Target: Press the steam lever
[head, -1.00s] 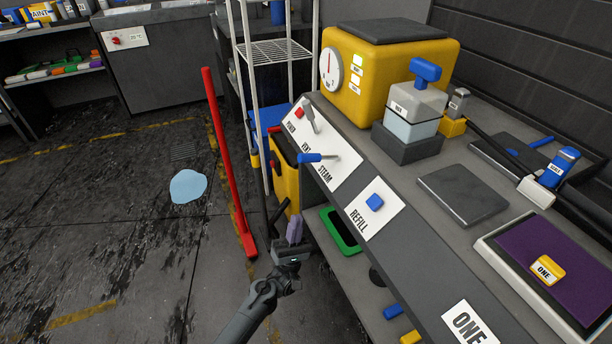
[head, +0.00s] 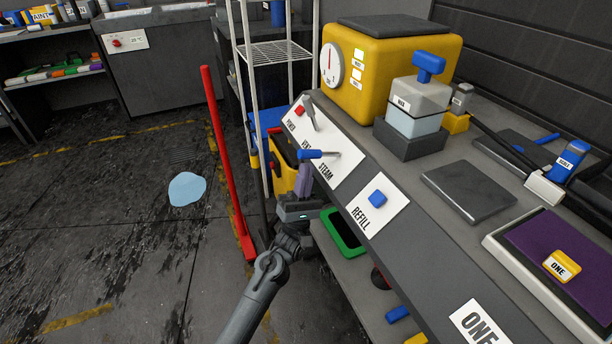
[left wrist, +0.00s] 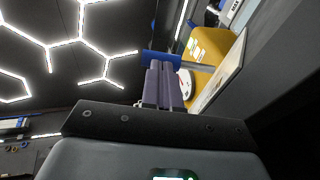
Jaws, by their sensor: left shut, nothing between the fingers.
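The steam lever (head: 312,154) has a blue handle on a metal rod and sticks out from the sloped white panel marked STEAM. It stands out roughly level. My left gripper (head: 304,168) is shut and empty, with its purple fingers pointing up just below the blue handle. In the left wrist view the shut fingers (left wrist: 164,84) point at the blue handle (left wrist: 160,57), which lies across their tips. I cannot tell whether they touch it. My right gripper is not in view.
A grey vent lever (head: 310,115) and red power button (head: 300,110) sit farther up the panel. A blue refill button (head: 377,198) is lower right. A yellow machine with a gauge (head: 390,70) stands behind. A red pole (head: 222,150) stands left, beside open floor.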

